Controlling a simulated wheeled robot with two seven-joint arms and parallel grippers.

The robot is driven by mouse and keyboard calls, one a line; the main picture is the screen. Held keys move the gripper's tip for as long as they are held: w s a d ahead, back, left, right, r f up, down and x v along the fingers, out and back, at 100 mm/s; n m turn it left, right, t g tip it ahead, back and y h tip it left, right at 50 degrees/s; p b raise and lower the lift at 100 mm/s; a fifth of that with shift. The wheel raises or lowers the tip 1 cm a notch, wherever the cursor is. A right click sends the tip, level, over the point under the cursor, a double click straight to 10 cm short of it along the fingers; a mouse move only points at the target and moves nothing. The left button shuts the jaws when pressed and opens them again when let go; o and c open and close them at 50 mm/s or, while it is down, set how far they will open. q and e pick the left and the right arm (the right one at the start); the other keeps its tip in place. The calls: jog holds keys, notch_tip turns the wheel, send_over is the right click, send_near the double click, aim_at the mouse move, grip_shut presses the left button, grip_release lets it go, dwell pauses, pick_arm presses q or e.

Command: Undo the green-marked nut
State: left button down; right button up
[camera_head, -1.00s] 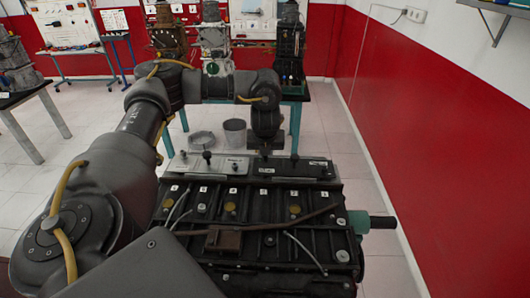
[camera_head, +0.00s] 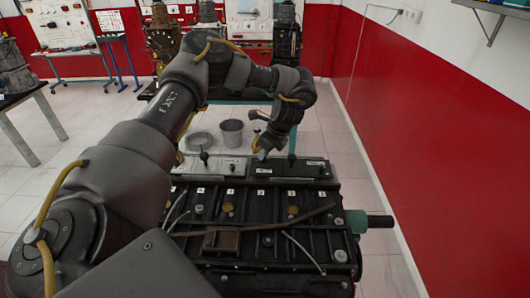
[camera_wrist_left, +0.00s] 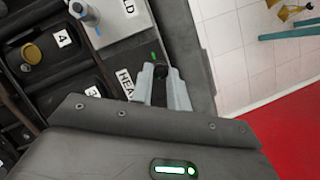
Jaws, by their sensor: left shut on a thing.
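My left gripper (camera_head: 261,152) reaches down, tilted, to the dark plate at the back edge of the engine block (camera_head: 250,232). In the left wrist view the fingers (camera_wrist_left: 162,82) are shut on a small dark round nut (camera_wrist_left: 160,71). A small green mark (camera_wrist_left: 153,55) shows just beyond the nut. The fingers hide most of the nut, and I cannot tell whether it is still seated. The dark plate with a white label (camera_head: 290,168) lies beside the gripper. My right gripper is not in view.
A light plate (camera_head: 220,167) with an upright knob (camera_head: 204,157) lies left of the dark plate. A grey bucket (camera_head: 231,132) and a shallow round pan (camera_head: 199,141) stand behind the block. A red wall (camera_head: 430,150) bounds the right side.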

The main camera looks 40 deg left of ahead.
pick_arm(q)
jog(key=n, duration=0.1)
jog(key=n+g, duration=0.1)
jog(key=n, duration=0.3)
jog(key=shift+w+r+g+h, duration=0.1)
jog(key=shift+w+g+h, duration=0.2)
jog(key=shift+g+h, duration=0.1)
dwell(0.3)
jog(key=c, duration=1.3)
grip_release()
jog(key=shift+c, duration=0.2)
jog(key=v, duration=1)
jog(key=shift+w+r+b, duration=0.2)
jog(key=shift+r+b, duration=0.05)
jog(key=shift+b, duration=0.15)
jog(key=shift+d, duration=0.1)
